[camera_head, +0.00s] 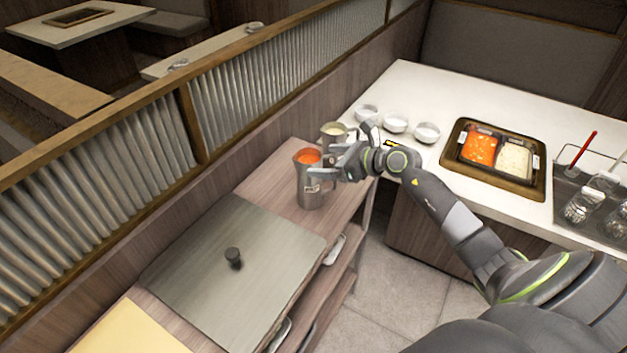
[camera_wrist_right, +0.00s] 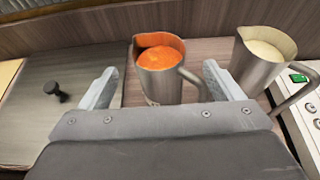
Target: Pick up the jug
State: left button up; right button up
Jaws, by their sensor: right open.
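A metal jug with orange-red contents (camera_head: 309,187) stands upright on the wooden side counter in the head view. In the right wrist view the same jug (camera_wrist_right: 161,84) stands ahead, its handle turned to the right. A second metal jug with pale cream contents (camera_head: 333,131) stands just behind it; it also shows in the right wrist view (camera_wrist_right: 256,66). My right gripper (camera_head: 345,166) is open beside the orange jug. In the wrist view its two fingers (camera_wrist_right: 165,90) are spread, with the orange jug between them; I cannot tell if they touch it. My left gripper is out of view.
The wooden counter (camera_head: 262,184) carries a grey lid with a black knob (camera_head: 224,277). Several white bowls (camera_head: 396,123) and a divided pot with red and white contents (camera_head: 497,154) sit on the white table. A slatted partition (camera_head: 130,160) borders the counter on the left.

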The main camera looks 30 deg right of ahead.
aim_at(320, 161)
jog(key=p+x, duration=0.1)
jog(key=x, duration=0.4)
jog(key=shift+w+a, duration=0.15)
jog(key=shift+f, duration=0.1)
grip_shut()
dwell(0.4)
